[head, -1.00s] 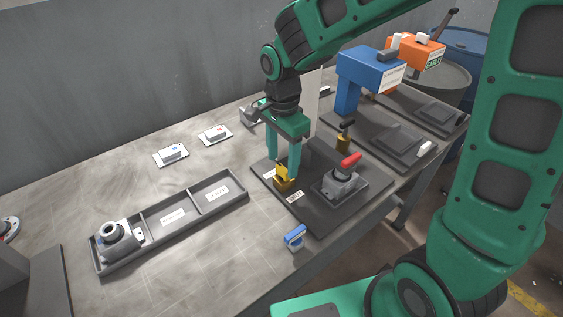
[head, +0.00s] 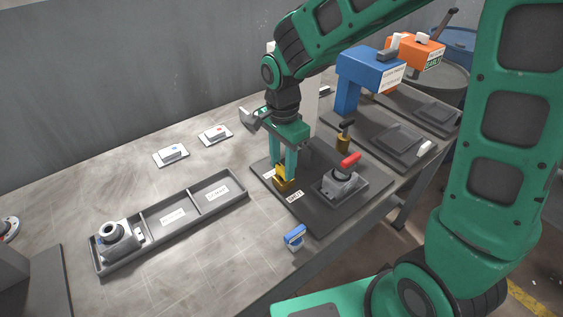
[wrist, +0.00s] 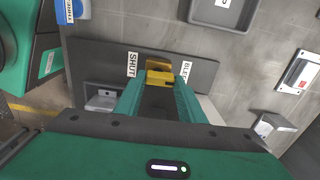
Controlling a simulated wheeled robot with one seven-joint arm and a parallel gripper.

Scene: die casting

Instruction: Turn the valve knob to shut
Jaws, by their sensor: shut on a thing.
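The yellow valve knob (head: 284,183) stands on a dark plate (head: 325,217) near the middle of the bench. My gripper (head: 284,172) points down over it, with its two green fingers shut on the knob's upper part. In the wrist view, the knob (wrist: 159,78) sits between the fingertips. A SHUT label (wrist: 132,64) is left of the knob and a partly covered label starting "BLE" (wrist: 186,70) is right of it. The SHUT label also shows in the head view (head: 295,196). The fingers partly hide the knob, so its exact pointing direction is hard to tell.
A blue-handled piece (head: 294,237) is near the bench's front edge. A divided tray (head: 205,215) holds a grey casting (head: 117,238). A blue press (head: 370,67) stands behind right.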

